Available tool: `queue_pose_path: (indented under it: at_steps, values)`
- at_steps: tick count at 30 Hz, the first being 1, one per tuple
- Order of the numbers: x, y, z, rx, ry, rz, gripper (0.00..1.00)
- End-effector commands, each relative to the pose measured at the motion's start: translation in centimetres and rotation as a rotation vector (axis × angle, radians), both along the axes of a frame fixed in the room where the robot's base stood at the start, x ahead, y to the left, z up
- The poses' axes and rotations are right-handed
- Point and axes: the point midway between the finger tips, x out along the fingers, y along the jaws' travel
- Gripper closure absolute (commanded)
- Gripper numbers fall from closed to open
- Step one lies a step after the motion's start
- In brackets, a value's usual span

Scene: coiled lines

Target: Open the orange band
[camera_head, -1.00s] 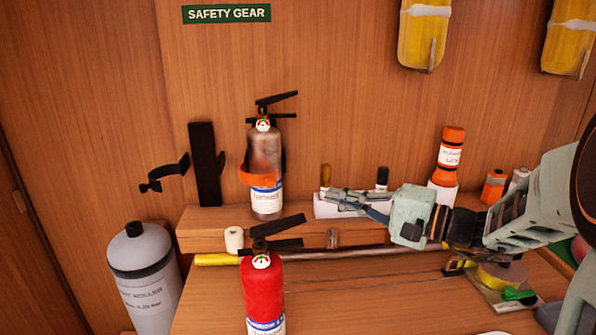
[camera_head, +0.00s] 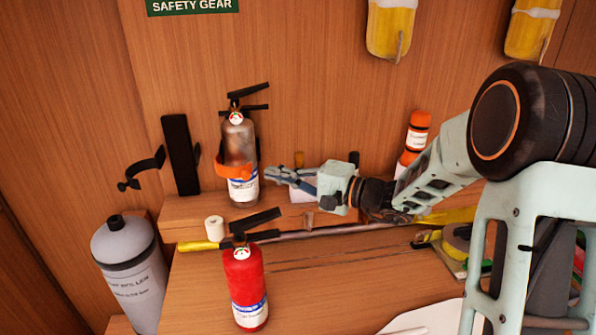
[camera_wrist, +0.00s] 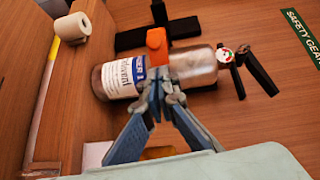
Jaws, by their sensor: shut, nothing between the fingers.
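The orange band (camera_head: 235,171) wraps the front of a worn grey extinguisher (camera_head: 238,145) standing on the wooden shelf against the wall. In the wrist view the orange band (camera_wrist: 156,38) shows as a short orange piece across the grey cylinder (camera_wrist: 195,66), which appears on its side there. My gripper (camera_head: 268,173) is shut and empty, just right of the grey extinguisher and pointing at it. In the wrist view my fingertips (camera_wrist: 159,78) overlap the cylinder close to the band; I cannot tell whether they touch it. The band's far side is hidden.
A red extinguisher (camera_head: 245,285) stands in front of the shelf. An open black band (camera_head: 142,170) and a black upright plate (camera_head: 181,155) are on the wall at left. A grey tank (camera_head: 130,270) stands lower left. A white roll (camera_head: 214,229) sits on the shelf edge.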

Motion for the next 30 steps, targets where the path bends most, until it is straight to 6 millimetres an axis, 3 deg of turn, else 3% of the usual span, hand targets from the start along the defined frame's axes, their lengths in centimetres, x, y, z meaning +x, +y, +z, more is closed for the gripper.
queue_pose_path:
  at_steps: [6,21,30]
  values:
    - [-1.0,2.1,0.0,0.0,0.0,0.0,1.0]
    - [-1.3,2.6,-0.3,-0.001,-0.001,0.0,1.0]
    - [-3.2,4.1,-0.8,-0.001,-0.005,0.001,1.0]
